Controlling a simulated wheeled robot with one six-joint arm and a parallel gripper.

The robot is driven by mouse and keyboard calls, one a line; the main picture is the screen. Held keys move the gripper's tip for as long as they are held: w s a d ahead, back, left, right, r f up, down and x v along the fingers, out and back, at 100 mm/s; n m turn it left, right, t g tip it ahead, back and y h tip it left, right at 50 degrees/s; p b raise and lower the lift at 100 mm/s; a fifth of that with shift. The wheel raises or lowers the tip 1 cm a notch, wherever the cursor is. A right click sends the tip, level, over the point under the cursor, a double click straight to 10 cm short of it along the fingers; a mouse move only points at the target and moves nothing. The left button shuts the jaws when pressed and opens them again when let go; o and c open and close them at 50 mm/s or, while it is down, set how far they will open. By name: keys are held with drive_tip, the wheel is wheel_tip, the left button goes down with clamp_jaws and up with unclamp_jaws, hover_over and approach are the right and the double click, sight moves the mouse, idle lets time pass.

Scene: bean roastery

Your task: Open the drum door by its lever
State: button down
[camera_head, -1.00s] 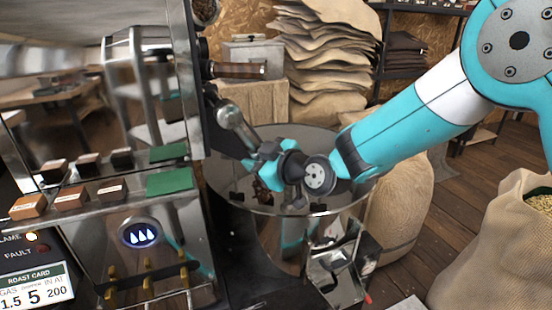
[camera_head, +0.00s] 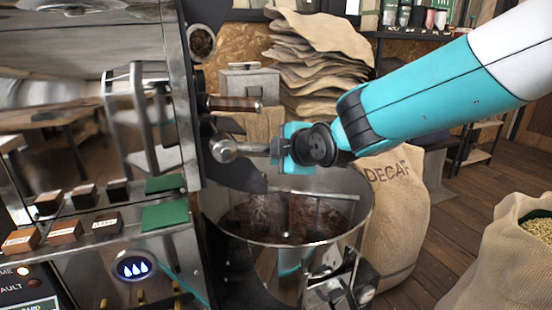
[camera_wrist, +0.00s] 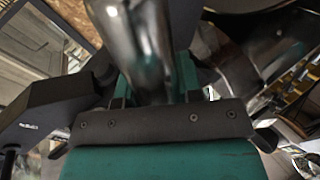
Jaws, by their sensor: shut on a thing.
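The drum door's lever (camera_head: 252,148) is a metal bar with a round knob-like end, on the roaster's front right. It lies nearly level, pointing right. My gripper (camera_head: 282,149) is shut on its outer end, above the round bin. In the wrist view the shiny lever (camera_wrist: 145,45) runs between the jaws of my gripper (camera_wrist: 150,90). A dark plate (camera_head: 232,172) sits below the lever's round end; I cannot tell how far the door itself is open. The round metal cooling bin (camera_head: 215,212) below holds dark brown beans (camera_head: 285,217).
A wooden-handled sampler (camera_head: 235,103) sticks out of the roaster just above the lever. A DECAF sack (camera_head: 398,215) stands right of the bin, and an open sack of pale beans (camera_head: 505,255) is at far right. Folded sacks (camera_head: 318,65) are stacked behind.

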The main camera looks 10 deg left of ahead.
drive_tip(key=shift+r+n, duration=0.3)
drive_tip(key=shift+r, duration=0.25)
drive_tip(key=c, duration=0.8)
unclamp_jaws()
drive_tip(key=shift+d, duration=0.1)
drive_tip(key=v, duration=1.7)
drive_tip(key=shift+s+r, duration=0.15)
drive_tip(key=shift+s, duration=0.15)
